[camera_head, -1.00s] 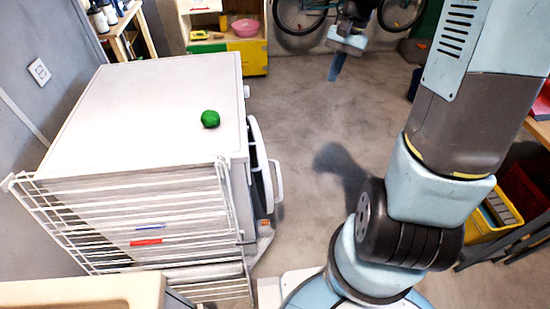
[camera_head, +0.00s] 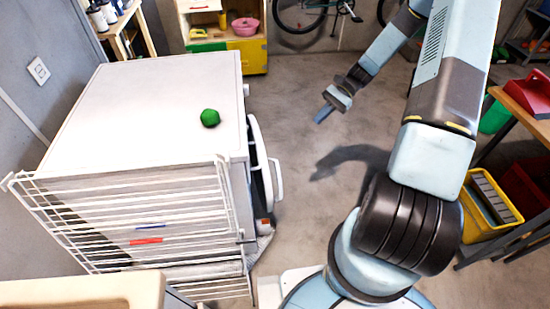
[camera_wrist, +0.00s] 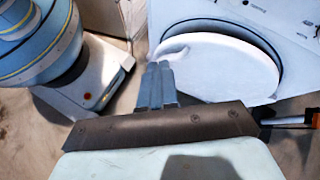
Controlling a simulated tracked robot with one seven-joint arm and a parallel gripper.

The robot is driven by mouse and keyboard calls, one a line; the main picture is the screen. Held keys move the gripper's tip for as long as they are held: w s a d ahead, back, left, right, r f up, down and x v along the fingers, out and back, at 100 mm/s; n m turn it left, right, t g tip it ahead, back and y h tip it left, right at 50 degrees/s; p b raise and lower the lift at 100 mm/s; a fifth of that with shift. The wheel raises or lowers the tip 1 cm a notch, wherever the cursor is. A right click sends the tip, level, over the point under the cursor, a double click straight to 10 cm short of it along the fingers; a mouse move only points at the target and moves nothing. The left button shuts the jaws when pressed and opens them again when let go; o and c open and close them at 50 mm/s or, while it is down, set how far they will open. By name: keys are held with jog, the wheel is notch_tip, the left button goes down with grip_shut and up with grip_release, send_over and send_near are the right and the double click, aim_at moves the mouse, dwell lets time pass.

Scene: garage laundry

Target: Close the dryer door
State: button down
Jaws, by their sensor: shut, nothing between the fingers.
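The white dryer (camera_head: 150,105) stands at the left in the head view, its front facing right. Its round door (camera_head: 260,160) is swung part way out from the front, with a white handle (camera_head: 278,180) on its outer edge. In the wrist view the door (camera_wrist: 220,65) is a white disc angled off the dryer front, with a dark gap along its right side. My gripper (camera_head: 322,115) is shut and empty, out over the floor to the right of the dryer. In the wrist view its fingers (camera_wrist: 157,72) appear just in front of the door's handle (camera_wrist: 172,55); contact cannot be told.
A green object (camera_head: 210,118) lies on the dryer top. A white wire rack (camera_head: 130,220) stands at the dryer's near side. A yellow crate (camera_head: 490,205) and a workbench are at the right.

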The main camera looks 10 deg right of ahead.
notch_tip(320, 180, down, 17)
jog(key=a+m+t+y, duration=0.2)
jog(key=m+y, duration=0.4)
jog(key=y, duration=0.1)
send_near(263, 161)
jog(key=shift+m+y, duration=0.3)
jog(key=shift+y, duration=0.1)
jog(key=a, duration=0.5)
jog(key=shift+s+f, duration=0.3)
jog(key=shift+f, duration=0.05)
